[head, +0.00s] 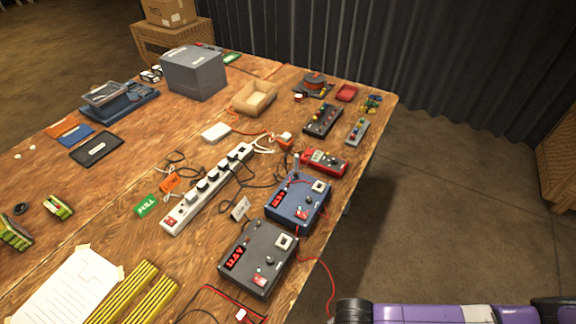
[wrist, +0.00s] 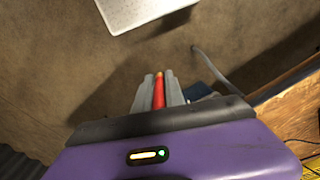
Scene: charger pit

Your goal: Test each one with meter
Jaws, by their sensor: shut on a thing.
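In the wrist view, my gripper (wrist: 158,90) is shut on a slim red probe (wrist: 159,91), with the floor below it. In the head view only my purple arm shows at the bottom right; the fingers are out of frame. The red meter (head: 323,162) lies near the table's right edge. A blue box (head: 298,200) and a dark grey box (head: 258,257) with red digits stand in front of it. A red lead hangs over the table edge towards my arm. Green-banded packs (head: 60,207) lie at the left.
A white power strip (head: 205,190) with plugs and cables crosses the wooden table (head: 120,165). A green FULL card (head: 147,205) and an orange card (head: 169,183) lie beside it.

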